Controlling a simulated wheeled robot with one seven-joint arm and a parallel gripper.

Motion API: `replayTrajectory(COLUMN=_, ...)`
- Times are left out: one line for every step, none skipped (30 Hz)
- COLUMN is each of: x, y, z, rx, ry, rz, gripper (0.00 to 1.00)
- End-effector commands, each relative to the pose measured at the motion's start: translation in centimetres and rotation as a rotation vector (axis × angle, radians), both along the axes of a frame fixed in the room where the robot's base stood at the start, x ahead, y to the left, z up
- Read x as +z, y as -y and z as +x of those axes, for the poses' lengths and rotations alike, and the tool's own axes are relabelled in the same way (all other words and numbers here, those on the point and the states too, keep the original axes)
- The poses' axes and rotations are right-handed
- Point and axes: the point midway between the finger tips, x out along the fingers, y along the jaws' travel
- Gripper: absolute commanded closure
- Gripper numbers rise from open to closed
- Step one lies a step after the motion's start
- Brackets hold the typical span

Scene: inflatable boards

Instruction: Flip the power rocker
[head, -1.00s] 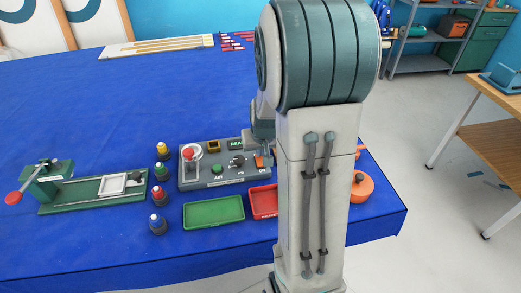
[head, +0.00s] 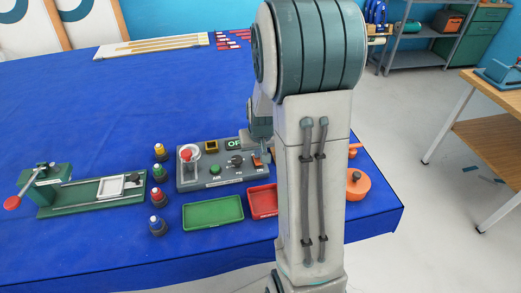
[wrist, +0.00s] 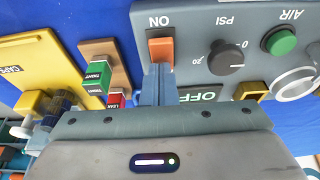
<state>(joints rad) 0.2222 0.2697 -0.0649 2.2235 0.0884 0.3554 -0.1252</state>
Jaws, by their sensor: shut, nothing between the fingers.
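The grey control panel (head: 222,182) stands on the blue table, and it fills the top right of the wrist view (wrist: 192,52). Its orange power rocker (wrist: 161,48), under the label ON, sits at the panel's edge; it also shows in the head view (head: 258,161). The panel's display (wrist: 205,95) reads OFF and is partly covered by my gripper. My gripper (wrist: 156,76) is shut and empty, its blue fingertips right at the rocker's near end. I cannot tell whether they touch it.
The panel also carries a black PSI knob (wrist: 226,57) and a green AIR button (wrist: 281,42). A block with TIGHT and LEAK tags (wrist: 100,75) and a yellow caps box (wrist: 35,60) lie beside it. Green (head: 212,212) and red (head: 263,201) trays sit in front.

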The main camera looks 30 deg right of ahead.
Motion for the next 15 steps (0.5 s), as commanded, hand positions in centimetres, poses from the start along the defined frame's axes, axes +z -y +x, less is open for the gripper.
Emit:
replayTrajectory(x=-0.3, y=-0.2, z=-0.3, rx=0.002, ry=-0.008, rz=0.004, gripper=1.0)
replayTrajectory(x=-0.3, y=-0.2, z=-0.5, rx=0.002, ry=-0.008, rz=0.004, gripper=1.0)
replayTrajectory(x=-0.3, y=-0.3, z=-0.6, rx=0.002, ry=-0.009, rz=0.004, gripper=1.0)
replayTrajectory(x=-0.4, y=-0.3, z=-0.8, rx=0.002, ry=-0.009, rz=0.004, gripper=1.0)
replayTrajectory(x=-0.4, y=-0.4, z=-0.9, rx=0.002, ry=-0.01, rz=0.004, gripper=1.0)
replayTrajectory(x=-0.4, y=-0.4, z=-1.1, rx=0.002, ry=-0.011, rz=0.004, gripper=1.0)
replayTrajectory(x=-0.4, y=-0.4, z=-1.3, rx=0.002, ry=-0.011, rz=0.004, gripper=1.0)
replayTrajectory(x=-0.4, y=-0.5, z=-1.5, rx=0.002, ry=-0.011, rz=0.004, gripper=1.0)
replayTrajectory(x=-0.4, y=-0.5, z=-1.6, rx=0.001, ry=-0.011, rz=0.005, gripper=1.0)
replayTrajectory(x=-0.4, y=-0.5, z=-1.7, rx=0.001, ry=-0.011, rz=0.005, gripper=1.0)
replayTrajectory(x=-0.4, y=-0.5, z=-1.8, rx=0.0, ry=-0.011, rz=0.005, gripper=1.0)
replayTrajectory(x=-0.4, y=-0.5, z=-1.8, rx=0.0, ry=-0.011, rz=0.005, gripper=1.0)
replayTrajectory(x=-0.4, y=-0.5, z=-1.8, rx=0.0, ry=-0.011, rz=0.005, gripper=1.0)
replayTrajectory(x=-0.3, y=-0.5, z=-1.8, rx=-0.001, ry=-0.011, rz=0.004, gripper=1.0)
replayTrajectory(x=-0.3, y=-0.5, z=-1.8, rx=-0.001, ry=-0.011, rz=0.004, gripper=1.0)
